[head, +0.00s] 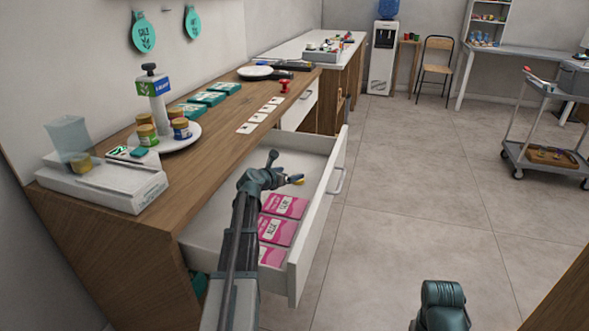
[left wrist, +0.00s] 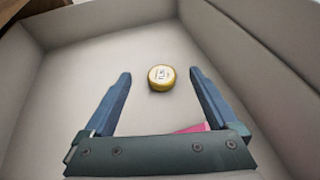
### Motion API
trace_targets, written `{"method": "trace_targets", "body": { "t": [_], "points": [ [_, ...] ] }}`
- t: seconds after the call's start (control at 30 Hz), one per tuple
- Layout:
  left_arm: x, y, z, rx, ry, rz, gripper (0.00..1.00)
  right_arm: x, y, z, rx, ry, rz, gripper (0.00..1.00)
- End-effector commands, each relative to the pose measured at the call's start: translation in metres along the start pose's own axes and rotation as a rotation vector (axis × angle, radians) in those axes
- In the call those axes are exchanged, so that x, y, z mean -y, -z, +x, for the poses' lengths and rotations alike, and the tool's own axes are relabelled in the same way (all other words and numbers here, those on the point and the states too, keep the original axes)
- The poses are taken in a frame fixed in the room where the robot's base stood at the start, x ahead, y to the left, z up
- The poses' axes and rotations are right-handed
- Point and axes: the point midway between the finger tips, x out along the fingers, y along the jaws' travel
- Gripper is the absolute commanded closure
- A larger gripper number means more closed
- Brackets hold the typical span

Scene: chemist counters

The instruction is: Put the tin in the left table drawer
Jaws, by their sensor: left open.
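The tin (left wrist: 161,77), small and round with a yellow rim and a pale printed lid, lies on the drawer floor in the left wrist view. In the head view a bit of its yellow side (head: 299,182) shows by the fingers. My left gripper (head: 284,169) is inside the open drawer (head: 325,195). Its jaws are open in the left wrist view (left wrist: 160,95), one finger on either side of the tin, with gaps between. The tin is near the fingertips and not gripped. My right arm shows at the bottom of the head view; its gripper is out of view.
Pink boxes (head: 278,232) lie in the near part of the drawer. On the wooden counter (head: 205,150) are a white plate (head: 188,139) with several jars, a scale (head: 105,182), a pump bottle (head: 153,95) and green boxes (head: 208,97). The floor right of the drawer is clear.

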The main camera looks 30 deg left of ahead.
Motion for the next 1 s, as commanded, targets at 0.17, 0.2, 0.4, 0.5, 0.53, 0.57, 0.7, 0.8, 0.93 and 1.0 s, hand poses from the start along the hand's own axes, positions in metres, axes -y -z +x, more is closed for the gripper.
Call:
{"method": "trace_targets", "body": {
  "t": [0.17, 0.2, 0.4, 0.5, 0.53, 0.57, 0.7, 0.8, 0.93, 1.0],
  "points": [
    [0.001, -0.002, -0.04, 0.0, -0.002, -0.001, 0.07, -0.002, -0.001, -0.017, 0.0, 0.001, 0.0, 1.0],
    [0.001, -0.002, -0.045, 0.0, -0.001, 0.0, 0.07, -0.002, -0.001, -0.019, 0.0, 0.001, 0.0, 1.0],
    [0.0, -0.001, -0.063, 0.0, 0.0, -0.002, 0.07, -0.002, -0.001, -0.025, 0.0, 0.001, 0.0, 1.0],
    [0.0, 0.0, -0.066, 0.0, 0.0, -0.001, 0.07, -0.002, -0.002, -0.025, 0.0, 0.001, 0.0, 1.0],
    [0.0, 0.0, -0.067, 0.0, 0.0, -0.001, 0.07, -0.002, -0.002, -0.025, 0.0, 0.001, 0.0, 1.0],
    [0.0, 0.0, -0.067, 0.0, 0.0, 0.0, 0.07, -0.002, -0.002, -0.025, 0.0, 0.001, 0.0, 1.0],
    [0.0, 0.0, -0.067, 0.0, 0.001, 0.0, 0.07, -0.002, -0.002, -0.025, 0.0, 0.001, 0.0, 1.0],
    [0.0, 0.0, -0.067, 0.0, 0.001, 0.0, 0.07, -0.002, -0.002, -0.025, 0.0, 0.0, 0.0, 1.0],
    [0.0, 0.0, -0.066, 0.0, 0.001, 0.0, 0.07, -0.002, -0.002, -0.025, 0.0, 0.001, 0.0, 1.0],
    [0.0, 0.0, -0.066, 0.0, 0.001, 0.0, 0.07, -0.002, -0.002, -0.025, 0.0, 0.001, 0.0, 1.0]
  ]
}}
